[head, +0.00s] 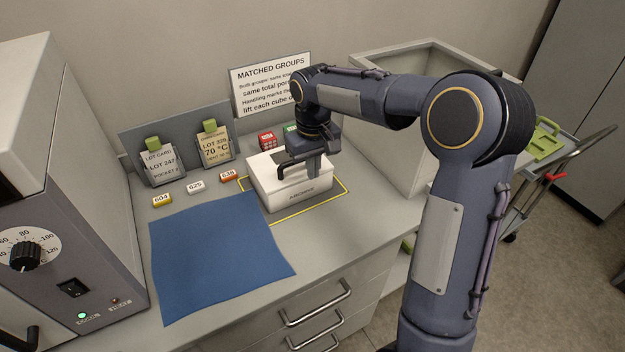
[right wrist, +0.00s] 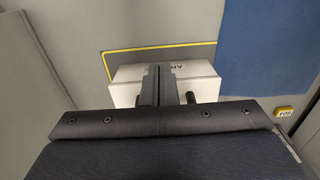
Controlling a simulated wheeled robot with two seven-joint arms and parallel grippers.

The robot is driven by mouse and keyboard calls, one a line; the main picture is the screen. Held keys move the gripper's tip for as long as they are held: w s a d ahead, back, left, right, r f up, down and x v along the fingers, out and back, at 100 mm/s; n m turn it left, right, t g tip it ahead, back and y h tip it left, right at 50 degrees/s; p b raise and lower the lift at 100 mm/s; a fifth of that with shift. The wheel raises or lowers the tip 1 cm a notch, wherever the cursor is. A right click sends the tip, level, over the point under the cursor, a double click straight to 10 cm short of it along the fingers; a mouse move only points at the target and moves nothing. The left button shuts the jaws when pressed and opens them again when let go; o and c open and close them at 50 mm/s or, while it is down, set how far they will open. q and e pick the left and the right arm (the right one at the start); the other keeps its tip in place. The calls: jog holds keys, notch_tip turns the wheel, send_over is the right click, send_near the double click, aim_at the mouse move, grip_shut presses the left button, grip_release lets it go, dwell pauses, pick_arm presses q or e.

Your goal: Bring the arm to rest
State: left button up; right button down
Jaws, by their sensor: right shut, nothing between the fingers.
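My right arm comes in from the right in the head view and reaches over the bench. Its gripper (head: 314,166) points down over a white box (head: 297,195) with lettering on its front. The box stands inside a yellow outline on the bench. In the right wrist view the fingers (right wrist: 158,72) are together with nothing between them, above the white box (right wrist: 205,88). I cannot tell whether the fingertips touch the box lid. A dark handle-like part shows beside the fingers. My left gripper is not in view.
A blue mat (head: 215,255) lies in front. Numbered tags, including the yellow one (head: 162,200), line the bench behind it. Lot cards (head: 160,166), a red cube (head: 267,140) and a sign (head: 270,78) stand at the back. An oven-like machine (head: 70,200) is left; a grey open bin (head: 400,150) is right.

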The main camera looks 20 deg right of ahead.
jog(key=s+r+m+t+y, duration=0.1)
jog(key=s+r+t+y, duration=0.35)
jog(key=s, duration=1.05)
jog(key=s+a+f+m+t, duration=0.1)
jog(key=s+a+f, duration=0.1)
jog(key=s, duration=1)
jog(key=shift+a+m+h, duration=0.3)
jog(key=shift+a+h, duration=0.05)
jog(key=shift+a, duration=0.5)
